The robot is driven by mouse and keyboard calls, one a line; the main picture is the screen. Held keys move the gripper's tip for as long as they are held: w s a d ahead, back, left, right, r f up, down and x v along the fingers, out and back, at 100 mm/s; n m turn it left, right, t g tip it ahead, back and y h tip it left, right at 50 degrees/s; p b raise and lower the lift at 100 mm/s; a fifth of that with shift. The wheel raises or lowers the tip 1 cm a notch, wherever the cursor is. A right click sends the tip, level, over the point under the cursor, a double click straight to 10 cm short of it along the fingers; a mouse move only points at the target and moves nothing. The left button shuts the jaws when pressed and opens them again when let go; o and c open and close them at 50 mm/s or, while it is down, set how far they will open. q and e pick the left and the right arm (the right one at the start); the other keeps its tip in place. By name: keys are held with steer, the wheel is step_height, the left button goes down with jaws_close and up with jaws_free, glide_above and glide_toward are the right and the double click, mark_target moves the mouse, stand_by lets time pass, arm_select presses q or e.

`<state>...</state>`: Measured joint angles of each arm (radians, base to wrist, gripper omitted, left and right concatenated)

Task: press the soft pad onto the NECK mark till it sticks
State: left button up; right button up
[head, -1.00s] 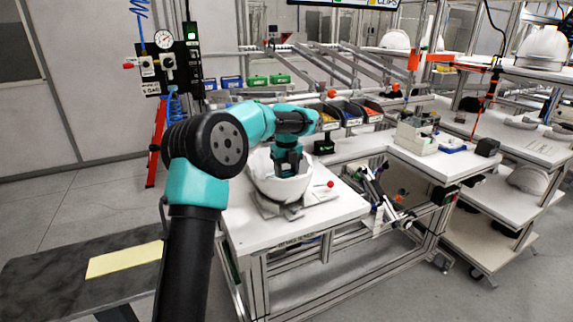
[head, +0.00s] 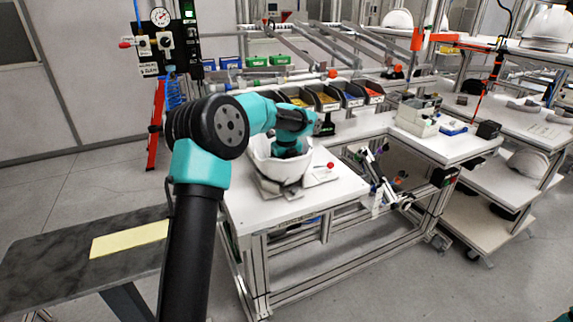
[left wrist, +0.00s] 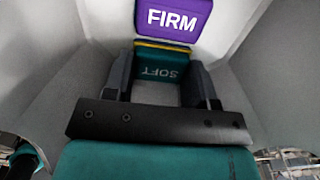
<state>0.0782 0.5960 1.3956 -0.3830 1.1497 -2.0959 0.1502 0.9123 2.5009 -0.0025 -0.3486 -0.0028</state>
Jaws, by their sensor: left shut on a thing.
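My left gripper (left wrist: 158,85) is shut on the soft pad (left wrist: 160,65), a teal block whose SOFT label appears upside down in the left wrist view. Both are inside the white upturned helmet shell (head: 264,160), which sits on a grey stand on the bench. A purple FIRM pad (left wrist: 172,18) lies against the shell's inner surface just beyond the soft pad. The NECK mark is not visible. I cannot tell whether the soft pad touches the shell. In the head view, my left gripper (head: 289,150) is partly hidden by the shell's rim.
The white bench (head: 270,207) is bare in front of the stand. A red knob (head: 330,165) stands right of the shell. Several parts bins (head: 328,101) line the bench's back. A dark table (head: 50,260) with a yellow sheet (head: 130,239) is at left.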

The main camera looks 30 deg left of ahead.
arm_select(q)
steer(key=shift+f, duration=0.35)
stand_by(1.3)
steer(key=o, duration=1)
steer(key=shift+c, duration=0.2)
step_height(320, 180, up, 17)
steer(key=shift+r, duration=0.2)
